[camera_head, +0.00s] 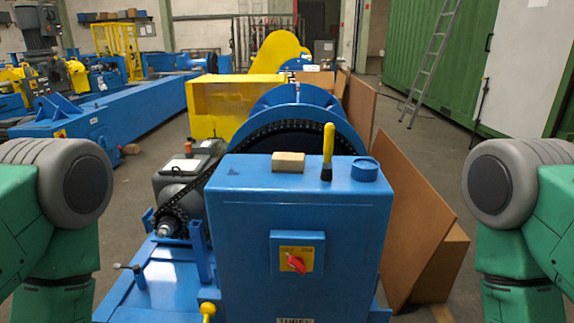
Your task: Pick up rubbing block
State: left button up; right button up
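The rubbing block (288,162) is a small tan rectangular block. It lies flat on the top of the blue machine cabinet (245,185), left of a yellow-handled brush. My green and grey arms show at the left and right picture edges, well apart from the block. Neither gripper is in view.
The yellow-handled brush (328,150) stands upright on the cabinet top, with a round blue tin (365,169) to its right. A dark chain and large blue wheel (297,115) rise behind the block. A red switch (296,262) is on the cabinet front. Brown boards (415,220) lean at right.

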aim_at(282, 163)
jog(key=i+j, duration=0.7)
jog(key=j, duration=0.2)
